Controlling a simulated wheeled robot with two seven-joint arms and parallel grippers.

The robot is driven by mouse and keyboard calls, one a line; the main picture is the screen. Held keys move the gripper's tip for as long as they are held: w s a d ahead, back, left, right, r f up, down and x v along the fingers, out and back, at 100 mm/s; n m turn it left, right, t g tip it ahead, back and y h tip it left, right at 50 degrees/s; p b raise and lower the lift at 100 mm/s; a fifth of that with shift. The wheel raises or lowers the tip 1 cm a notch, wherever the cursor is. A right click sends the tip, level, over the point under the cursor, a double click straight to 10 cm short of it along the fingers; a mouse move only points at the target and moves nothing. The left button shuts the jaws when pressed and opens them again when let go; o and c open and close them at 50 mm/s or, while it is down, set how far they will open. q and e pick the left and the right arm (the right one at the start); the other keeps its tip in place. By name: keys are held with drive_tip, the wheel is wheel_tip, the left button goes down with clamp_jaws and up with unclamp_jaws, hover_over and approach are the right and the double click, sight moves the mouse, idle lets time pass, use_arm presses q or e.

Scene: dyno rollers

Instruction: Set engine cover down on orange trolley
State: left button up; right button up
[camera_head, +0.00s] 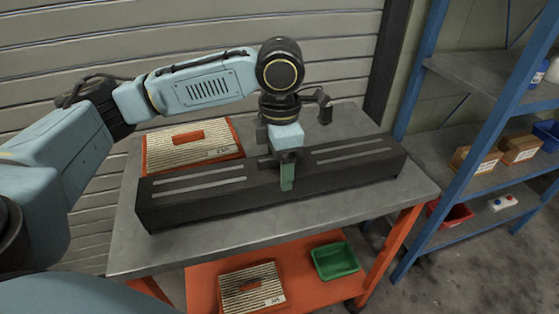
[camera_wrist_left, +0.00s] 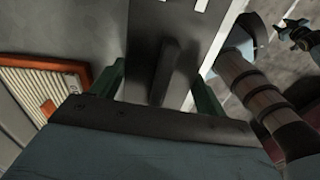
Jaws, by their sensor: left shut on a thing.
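The engine cover (camera_head: 335,177) is a long black box with light slots on its top. It lies lengthwise over the grey top of the orange trolley (camera_head: 180,244). I cannot tell whether its underside touches the top. My left gripper (camera_head: 287,172) is above the cover's middle, shut on its handle. In the left wrist view the dark handle of the engine cover (camera_wrist_left: 172,70) stands between the green fingers of the left gripper (camera_wrist_left: 160,85). In that view, what looks like my right gripper (camera_wrist_left: 292,32) shows small at the upper right, its jaws unclear.
An orange-framed filter (camera_head: 192,145) lies behind the cover on the trolley top. The lower shelf holds another filter (camera_head: 252,287) and a green bin (camera_head: 335,261). A blue-framed rack (camera_head: 418,205) stands at the right. Bare trolley top shows in front of the cover.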

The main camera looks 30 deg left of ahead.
drive_tip(key=shift+w, duration=0.15)
use_arm(q)
drive_tip(key=o, duration=1.3)
drive_tip(key=shift+c, duration=0.2)
wheel_tip(320, 180, up, 8)
drive_tip(key=p, duration=0.2)
drive_tip(key=shift+d+r+p, duration=0.1)
drive_tip(key=shift+r+p, duration=0.1)
drive_tip(key=shift+p, duration=0.1)
drive_tip(key=shift+r+p, duration=0.65)
drive_tip(key=shift+r, duration=1.85)
use_arm(e)
drive_tip(key=s, duration=0.7)
drive_tip(key=shift+s+r+g, duration=0.15)
drive_tip(key=shift+g, duration=0.15)
